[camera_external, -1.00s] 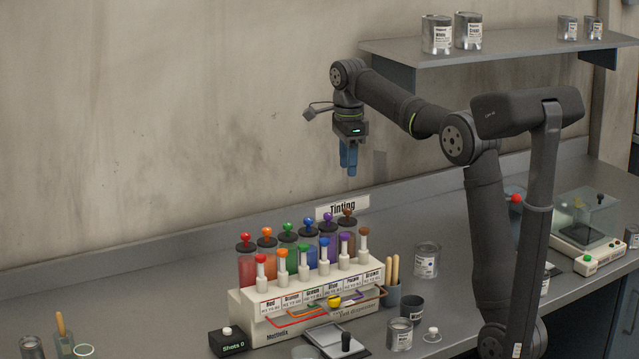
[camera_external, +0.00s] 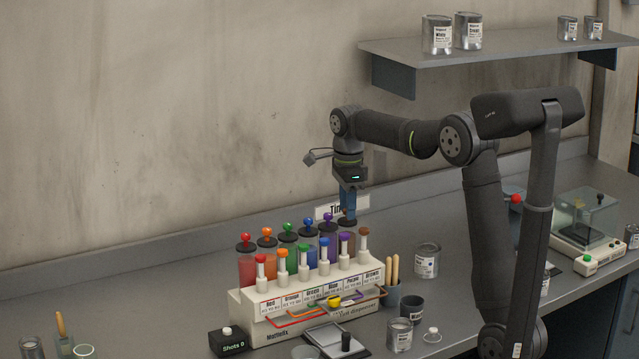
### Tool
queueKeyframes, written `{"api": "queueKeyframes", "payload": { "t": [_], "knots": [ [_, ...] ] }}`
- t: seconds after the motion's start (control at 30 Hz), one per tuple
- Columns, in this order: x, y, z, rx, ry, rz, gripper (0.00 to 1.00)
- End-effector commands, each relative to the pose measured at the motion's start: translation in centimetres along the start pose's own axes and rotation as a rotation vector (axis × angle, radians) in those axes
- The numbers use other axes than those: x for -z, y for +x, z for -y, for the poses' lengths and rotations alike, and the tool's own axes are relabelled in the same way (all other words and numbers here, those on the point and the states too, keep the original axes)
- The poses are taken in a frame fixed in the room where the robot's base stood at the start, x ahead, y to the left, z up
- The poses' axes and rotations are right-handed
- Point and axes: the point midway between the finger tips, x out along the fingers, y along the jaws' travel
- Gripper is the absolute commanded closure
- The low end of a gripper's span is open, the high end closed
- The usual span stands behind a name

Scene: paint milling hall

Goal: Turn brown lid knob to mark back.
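The brown canister (camera_external: 347,241) stands at the right end of the back row of the tint dispenser (camera_external: 250,318). Its dark lid (camera_external: 347,222) shows, but its brown knob is hidden behind my gripper's fingers. My gripper (camera_external: 347,212) points straight down at that lid, with its blue fingers at the knob's place. I cannot tell whether the fingers are closed on the knob. No mark on the lid can be made out at this size.
The purple knob (camera_external: 327,217) is close to the left of my fingers. The brown-topped pump (camera_external: 363,245) stands in front, right of the canister. Brush handles (camera_external: 392,270) and several cans stand to the right.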

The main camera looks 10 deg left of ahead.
Motion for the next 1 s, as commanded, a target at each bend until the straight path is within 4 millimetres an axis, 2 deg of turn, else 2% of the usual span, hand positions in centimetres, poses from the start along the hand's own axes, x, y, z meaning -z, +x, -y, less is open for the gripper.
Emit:
{"api": "queueKeyframes", "payload": {
  "t": [0.03, 0.17, 0.57, 1.0],
  "knots": [
    [0.0, -0.01, 0.0, 0.0, 0.0, 0.0, 0.74],
    [0.0, -0.02, 0.0, 0.0, 0.0, 0.0, 0.99],
    [0.0, -0.05, 0.0, 0.0, -0.058, 0.0, 1.0],
    [-0.01, -0.08, 0.01, 0.001, -0.403, 0.0, 1.0]
  ]
}}
